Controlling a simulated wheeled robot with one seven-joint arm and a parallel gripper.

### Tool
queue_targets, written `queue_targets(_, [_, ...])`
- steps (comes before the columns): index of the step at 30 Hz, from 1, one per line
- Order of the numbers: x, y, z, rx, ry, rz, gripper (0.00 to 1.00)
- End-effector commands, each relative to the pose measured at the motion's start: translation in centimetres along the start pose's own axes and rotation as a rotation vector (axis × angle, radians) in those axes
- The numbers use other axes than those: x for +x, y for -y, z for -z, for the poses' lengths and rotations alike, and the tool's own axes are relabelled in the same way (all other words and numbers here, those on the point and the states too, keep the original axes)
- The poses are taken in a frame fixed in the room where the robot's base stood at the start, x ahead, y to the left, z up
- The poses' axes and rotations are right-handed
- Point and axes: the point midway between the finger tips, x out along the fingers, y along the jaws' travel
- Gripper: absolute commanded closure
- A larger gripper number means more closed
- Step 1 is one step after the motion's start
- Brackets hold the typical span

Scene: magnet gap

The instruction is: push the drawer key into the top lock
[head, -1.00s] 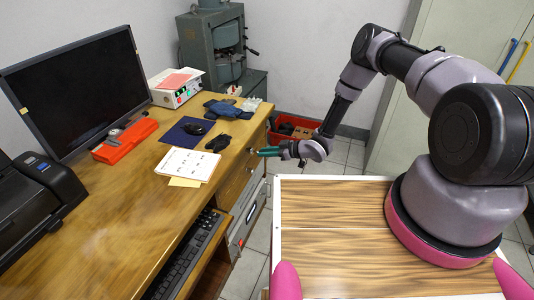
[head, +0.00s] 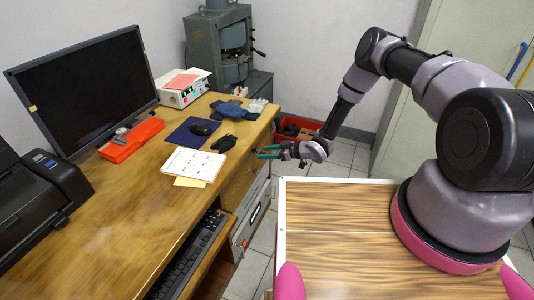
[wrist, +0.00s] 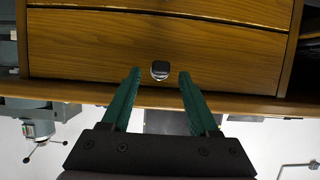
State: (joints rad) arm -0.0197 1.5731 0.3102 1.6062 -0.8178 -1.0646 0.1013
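The drawer key (wrist: 160,68) shows in the wrist view as a small dark head at the silver top lock (wrist: 160,78) on the wooden drawer front. It sits at the lock; how deep it is in I cannot tell. My gripper (wrist: 155,85) is open, its two teal fingers apart on either side of the key and not touching it. In the head view my gripper (head: 268,152) is beside the desk's drawer side, fingers apart. The key and lock are too small or hidden to make out there.
A red bin (head: 295,128) stands on the floor behind my gripper.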

Motion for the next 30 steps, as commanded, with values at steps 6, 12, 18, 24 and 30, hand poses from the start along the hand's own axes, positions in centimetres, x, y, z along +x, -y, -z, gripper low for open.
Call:
queue_targets(6, [-0.2, 0.0, 0.0, 0.0, 0.0, 0.0, 0.39])
queue_targets(12, [-2.9, -0.1, 0.0, 0.001, 0.001, -0.003, 0.39])
queue_targets(18, [-7.0, -0.1, -0.1, 0.002, 0.001, -0.003, 0.39])
queue_targets(24, [-9.9, -0.1, 0.0, 0.002, 0.001, -0.001, 0.39])
queue_targets(30, [-10.8, 0.0, 0.0, 0.0, 0.0, 0.001, 0.39])
